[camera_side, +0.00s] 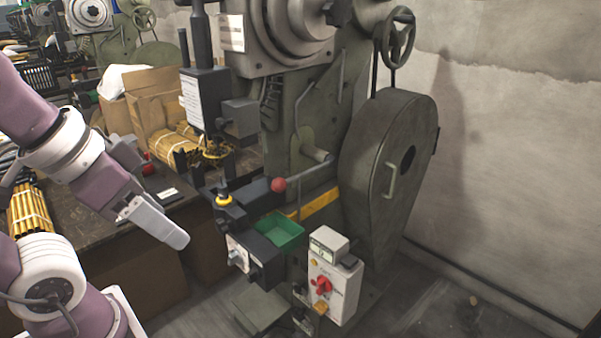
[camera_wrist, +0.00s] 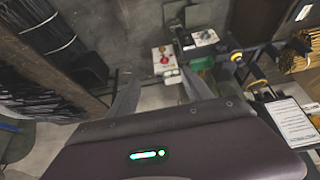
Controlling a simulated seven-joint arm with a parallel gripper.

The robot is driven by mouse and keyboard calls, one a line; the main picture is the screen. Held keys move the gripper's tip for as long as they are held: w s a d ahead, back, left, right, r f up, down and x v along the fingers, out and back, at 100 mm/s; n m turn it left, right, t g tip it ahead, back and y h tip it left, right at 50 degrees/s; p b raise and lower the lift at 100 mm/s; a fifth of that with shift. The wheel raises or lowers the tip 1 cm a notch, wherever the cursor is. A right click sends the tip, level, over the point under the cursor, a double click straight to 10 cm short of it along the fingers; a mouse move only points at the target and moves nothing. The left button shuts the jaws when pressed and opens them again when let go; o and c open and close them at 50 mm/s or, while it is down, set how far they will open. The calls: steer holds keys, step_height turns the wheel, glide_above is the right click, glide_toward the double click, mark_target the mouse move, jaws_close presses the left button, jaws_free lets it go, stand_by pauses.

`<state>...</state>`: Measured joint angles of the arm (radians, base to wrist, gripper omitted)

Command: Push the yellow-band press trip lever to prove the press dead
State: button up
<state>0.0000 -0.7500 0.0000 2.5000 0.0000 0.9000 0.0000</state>
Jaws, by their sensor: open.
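The green press (camera_side: 315,110) stands in the middle of the side view, with a yellow band (camera_side: 320,206) low on its body. A lever arm with a red ball knob (camera_side: 279,184) sticks out at the front, just above and left of the band; I take it as the trip lever. My gripper (camera_side: 178,238) is left of the press, pointing down and right, clear of the knob and touching nothing. In the wrist view my gripper (camera_wrist: 158,92) has its two fingers spread apart with nothing between them. I cannot make out the red knob clearly in the wrist view.
A green bin (camera_side: 280,230) hangs under the knob. A yellow-collared button (camera_side: 223,199) sits left of it. A control box with a red switch (camera_side: 323,286) is low at the front. A bench (camera_side: 100,232) holds cartons (camera_side: 152,98) and brass rods. Open floor lies below.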

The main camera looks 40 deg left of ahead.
steer(key=shift+c, duration=1.3)
steer(key=shift+g, duration=0.5)
steer(key=w+r, duration=0.1)
steer(key=w, duration=0.1)
steer(key=w+a+r, duration=0.1)
steer(key=w+r, duration=0.1)
steer(key=w, duration=0.1)
steer(key=w+r, duration=0.2)
steer(key=w, duration=0.1)
steer(key=shift+w+a+r, duration=0.1)
steer(key=shift+a+r, duration=0.05)
steer(key=shift+a, duration=0.05)
jaws_close()
steer(key=w+a+f+g+y, duration=0.1)
steer(key=w+a, duration=0.2)
steer(key=w, duration=0.9)
steer(key=w+a+f+g+y, duration=0.1)
steer(key=w+a, duration=0.3)
steer(key=w, duration=0.9)
steer(key=shift+a+f+g, duration=0.2)
steer(key=shift+f+g, duration=0.2)
steer(key=shift+f, duration=0.25)
